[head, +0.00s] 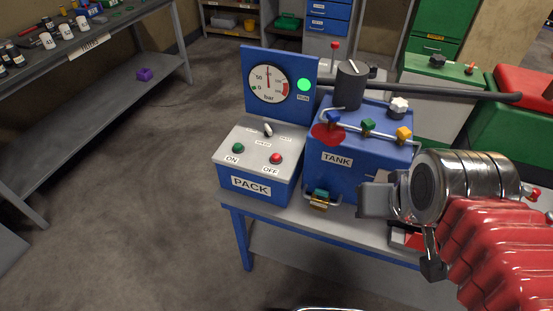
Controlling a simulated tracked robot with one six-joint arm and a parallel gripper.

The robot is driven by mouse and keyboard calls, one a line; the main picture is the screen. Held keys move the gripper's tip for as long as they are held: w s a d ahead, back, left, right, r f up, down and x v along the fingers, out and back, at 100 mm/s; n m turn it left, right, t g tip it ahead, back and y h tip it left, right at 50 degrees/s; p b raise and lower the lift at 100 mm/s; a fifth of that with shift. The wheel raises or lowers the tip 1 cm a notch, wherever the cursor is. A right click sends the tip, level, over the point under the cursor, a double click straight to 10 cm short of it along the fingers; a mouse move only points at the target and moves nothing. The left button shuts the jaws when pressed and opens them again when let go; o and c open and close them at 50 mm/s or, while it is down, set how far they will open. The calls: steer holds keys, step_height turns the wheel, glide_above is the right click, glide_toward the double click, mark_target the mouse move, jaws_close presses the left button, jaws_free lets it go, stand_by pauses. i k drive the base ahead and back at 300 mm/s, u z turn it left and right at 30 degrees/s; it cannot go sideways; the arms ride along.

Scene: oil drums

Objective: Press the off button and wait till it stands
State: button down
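The red OFF button (276,158) is on the grey sloped top of the blue PACK box (250,186). The green ON button (238,148) is to its left, and a small selector lever (268,130) is behind them. A round bar gauge (267,84) on the blue panel has its needle pointing about straight up. The green RUN lamp (304,85) beside it is lit. My gripper (372,200) is right of the PACK box, in front of the blue TANK box (345,160), apart from the OFF button. Its fingers are seen end-on, so the gap between them is unclear.
The TANK box carries a dark cylinder (351,85), a red disc and coloured valve knobs. A brass fitting (319,199) sits low at its front. The bench (270,213) has a bare front strip. A long shelf table stands at left, with open floor (130,180) between.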

mark_target(275, 157)
steer(key=u, duration=0.3)
steer(key=k, duration=0.75)
steer(key=u, duration=0.6)
steer(key=k, duration=0.55)
steer(key=u, duration=0.65)
steer(key=i, duration=1.85)
steer(key=z, duration=0.7)
steer(key=i, duration=0.45)
steer(key=z, duration=0.25)
